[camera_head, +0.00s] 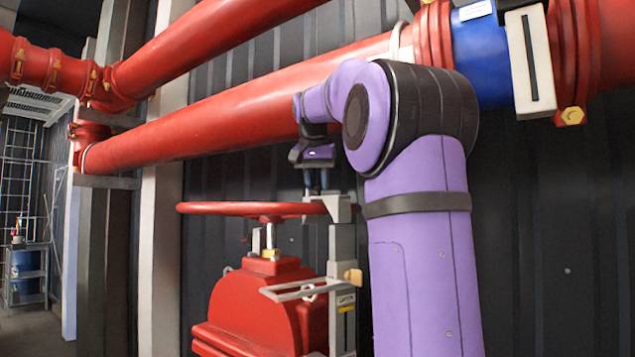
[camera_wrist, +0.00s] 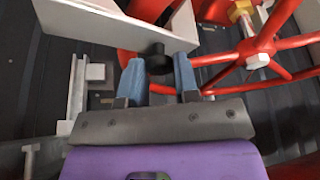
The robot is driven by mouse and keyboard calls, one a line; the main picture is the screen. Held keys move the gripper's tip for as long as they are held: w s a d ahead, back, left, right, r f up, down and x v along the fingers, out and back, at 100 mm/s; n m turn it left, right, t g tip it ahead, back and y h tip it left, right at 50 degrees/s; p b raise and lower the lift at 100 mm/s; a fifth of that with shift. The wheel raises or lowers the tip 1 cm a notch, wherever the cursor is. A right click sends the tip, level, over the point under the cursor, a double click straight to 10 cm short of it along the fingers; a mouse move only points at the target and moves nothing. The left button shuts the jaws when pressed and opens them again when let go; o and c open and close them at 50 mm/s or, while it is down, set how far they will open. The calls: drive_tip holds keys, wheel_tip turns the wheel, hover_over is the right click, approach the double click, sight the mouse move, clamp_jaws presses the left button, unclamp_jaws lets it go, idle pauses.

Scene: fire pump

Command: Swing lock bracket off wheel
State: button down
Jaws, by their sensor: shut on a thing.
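The red handwheel (camera_head: 230,208) sits level on top of a red valve body (camera_head: 255,305). It also shows in the wrist view (camera_wrist: 262,45), with its spokes to the right. The grey lock bracket (camera_head: 341,208) tops an upright post beside the valve and meets the wheel's right-hand rim. In the wrist view it is a pale plate (camera_wrist: 105,32) with a dark knob (camera_wrist: 158,62). My gripper (camera_head: 318,188) is above the bracket, pointing down. In the wrist view its blue fingers (camera_wrist: 159,78) stand on both sides of the knob and are shut on it. The contact is partly hidden in the head view.
Thick red pipes (camera_head: 220,115) run across above the valve, close behind my arm. A blue coupling (camera_head: 481,60) is at the upper right. A post with a yellow latch (camera_head: 353,277) and a flat bar stands at the valve's right. A dark ribbed wall is behind.

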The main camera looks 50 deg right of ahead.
drive_tip(key=shift+s+a+r+t+h, duration=0.15)
drive_tip(key=shift+s+r+t, duration=0.15)
drive_tip(key=shift+s+t, duration=0.1)
drive_tip(key=shift+s+a+r+t+h, duration=0.1)
drive_tip(key=shift+s+r+t+h, duration=0.05)
drive_tip(key=shift+s+r+t, duration=0.2)
drive_tip(key=s+t, duration=0.1)
drive_tip(key=s+r+t, duration=0.1)
drive_tip(key=s+t, duration=0.1)
drive_tip(key=shift+s+a+r+m+h, duration=0.1)
drive_tip(key=shift+a+r+m+h, duration=0.1)
drive_tip(key=shift+a+m+h, duration=0.15)
drive_tip(key=shift+s+a+r+m+t+h, duration=0.2)
drive_tip(key=shift+s+t+h, duration=0.1)
drive_tip(key=shift+s+t, duration=0.5)
drive_tip(key=shift+s+a+r+m+t+h, duration=0.15)
drive_tip(key=shift+s+a+t+h, duration=0.1)
drive_tip(key=shift+s+t, duration=0.5)
drive_tip(key=shift+s, duration=0.1)
drive_tip(key=c, duration=0.9)
unclamp_jaws()
drive_tip(key=shift+o, duration=0.2)
drive_tip(key=v, duration=0.7)
drive_tip(key=shift+s, duration=0.2)
drive_tip(key=shift+r, duration=0.15)
